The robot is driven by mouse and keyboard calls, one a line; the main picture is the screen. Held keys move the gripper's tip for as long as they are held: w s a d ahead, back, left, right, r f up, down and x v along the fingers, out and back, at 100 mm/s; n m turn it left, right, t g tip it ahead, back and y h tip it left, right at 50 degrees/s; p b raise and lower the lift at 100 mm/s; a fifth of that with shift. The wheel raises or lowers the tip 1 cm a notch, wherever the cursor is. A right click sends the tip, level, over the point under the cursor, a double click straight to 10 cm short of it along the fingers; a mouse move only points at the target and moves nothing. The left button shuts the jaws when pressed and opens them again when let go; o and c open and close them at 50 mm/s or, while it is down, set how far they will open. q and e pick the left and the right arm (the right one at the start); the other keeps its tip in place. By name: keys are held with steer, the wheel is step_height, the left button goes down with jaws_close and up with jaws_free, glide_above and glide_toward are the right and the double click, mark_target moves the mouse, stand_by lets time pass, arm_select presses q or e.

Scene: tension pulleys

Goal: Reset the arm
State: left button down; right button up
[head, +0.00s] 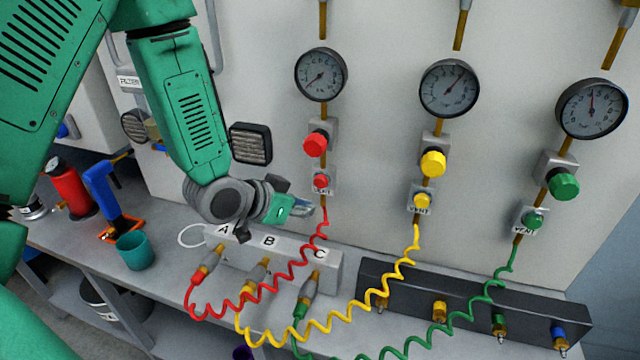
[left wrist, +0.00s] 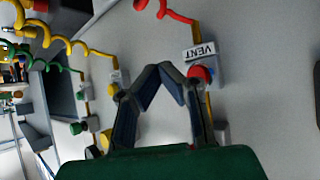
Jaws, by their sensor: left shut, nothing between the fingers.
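My left gripper (head: 304,210) is shut and empty, in front of the panel just below the red vent knob (head: 320,181). In the left wrist view its fingertips (left wrist: 165,72) meet in a point, with the red vent knob (left wrist: 200,73) just beside the right finger. I cannot tell whether they touch. My left arm comes down from the upper left. My right gripper does not show in either view.
Three gauges (head: 449,88) with red, yellow and green knobs line the panel. Coiled red (head: 262,285), yellow (head: 345,316) and green hoses hang to a grey block marked A, B, C (head: 331,268). A dark manifold (head: 470,301), teal cup (head: 133,250) and blue-handled tool (head: 103,190) are on the bench.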

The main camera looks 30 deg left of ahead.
arm_select(q)
steer(key=s+f+g, duration=0.1)
steer(key=s+f, duration=0.2)
steer(key=f, duration=0.1)
steer(key=s+f+n+g+y, duration=0.1)
steer(key=s+f+g, duration=0.1)
steer(key=s+f, duration=0.2)
steer(key=s+d+f+n+g, duration=0.1)
steer(key=s+f, duration=0.3)
steer(key=f, duration=0.1)
steer(key=shift+s+d+f+g, duration=0.1)
steer(key=shift+s+f+g, duration=0.05)
steer(key=shift+f+g, duration=0.15)
steer(key=s+f+n+g+y, duration=0.1)
steer(key=s+f+g, duration=0.3)
steer(key=s, duration=0.6)
steer(key=s+f+n+g+y, duration=0.15)
steer(key=s+f, duration=0.35)
steer(key=s, duration=0.5)
steer(key=w+d+f+m+b, duration=0.1)
steer(key=w+d+f+b, duration=0.1)
steer(key=f+b, duration=0.9)
steer(key=shift+w+f+m+b, duration=0.25)
steer(key=shift+w+m+b, duration=0.1)
steer(key=shift+w+b, duration=0.35)
steer(key=shift+w, duration=0.15)
steer(key=shift+a, duration=0.1)
